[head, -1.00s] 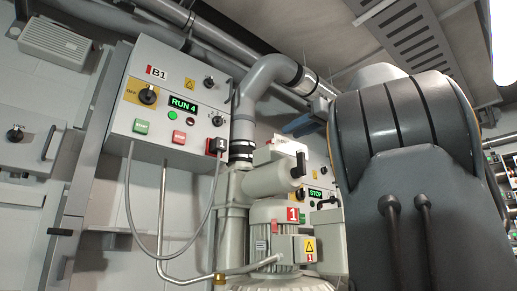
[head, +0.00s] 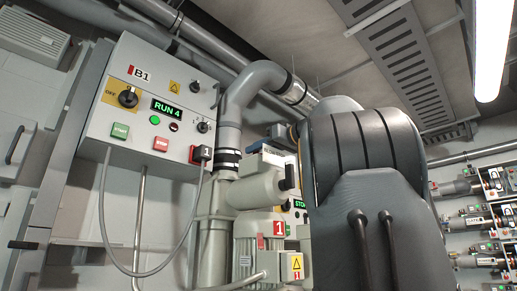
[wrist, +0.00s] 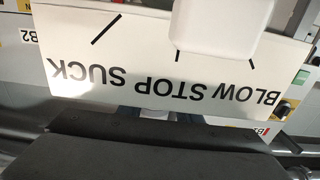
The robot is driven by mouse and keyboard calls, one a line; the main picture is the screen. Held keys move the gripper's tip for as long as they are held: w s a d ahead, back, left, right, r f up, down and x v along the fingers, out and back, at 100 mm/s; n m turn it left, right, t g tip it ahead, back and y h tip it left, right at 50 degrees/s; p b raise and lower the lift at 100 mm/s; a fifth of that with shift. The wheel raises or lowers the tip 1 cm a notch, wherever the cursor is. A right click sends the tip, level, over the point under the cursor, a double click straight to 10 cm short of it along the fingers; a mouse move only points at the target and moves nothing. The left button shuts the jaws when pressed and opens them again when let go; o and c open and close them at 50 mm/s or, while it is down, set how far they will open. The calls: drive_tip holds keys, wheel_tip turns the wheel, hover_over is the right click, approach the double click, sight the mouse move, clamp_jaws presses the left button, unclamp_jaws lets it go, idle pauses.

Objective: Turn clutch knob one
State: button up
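I cannot tell which knob is clutch knob one. A white BLOW STOP SUCK plate (wrist: 180,75) fills the wrist view upside down, partly covered by a pale block (wrist: 220,28). A dark shape, perhaps my gripper, spans the bottom; its fingers are not distinguishable.
A thick grey pipe (head: 255,85) rises and bends behind the blower unit. A grey cable (head: 103,225) loops below the box. My arm hides the centre right. Racks with tubes and small boxes (head: 475,215) stand at far right.

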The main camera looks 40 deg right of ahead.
clamp_jaws()
